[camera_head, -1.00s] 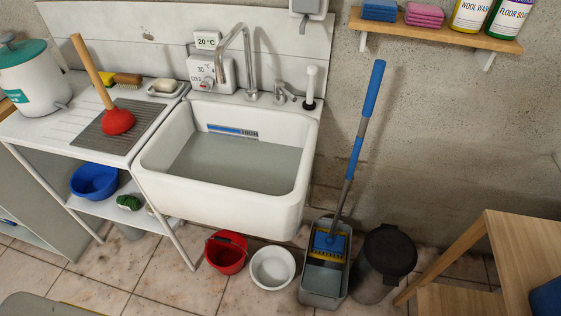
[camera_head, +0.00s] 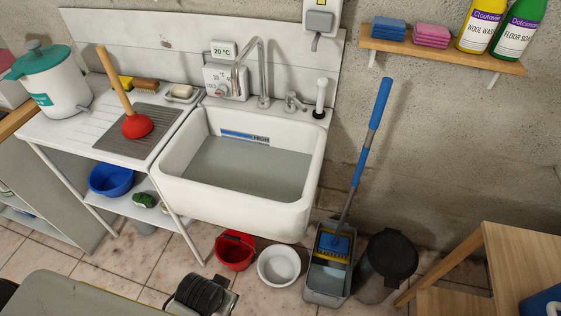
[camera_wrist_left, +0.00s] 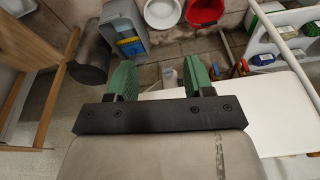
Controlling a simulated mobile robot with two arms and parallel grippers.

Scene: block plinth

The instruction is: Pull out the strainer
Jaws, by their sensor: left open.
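No strainer can be made out for certain. The white sink (camera_head: 240,204) holds greyish water, and I cannot tell what lies at its bottom. A white upright piece with a dark foot (camera_head: 320,96) stands at the sink's back right corner, beside the taps; I cannot tell what it is. My left gripper (camera_wrist_left: 158,75) shows in the left wrist view, with two green fingers apart and nothing between them. It points toward the floor area with the buckets, away from the sink basin. My right gripper is not in view.
A red plunger (camera_head: 137,125) stands on the drainboard left of the sink. A red bucket (camera_head: 235,250), a white bowl (camera_head: 279,266), a mop bucket (camera_head: 325,283) with mop and a dark bin (camera_head: 390,258) stand on the floor. A wooden table (camera_head: 520,262) is at right.

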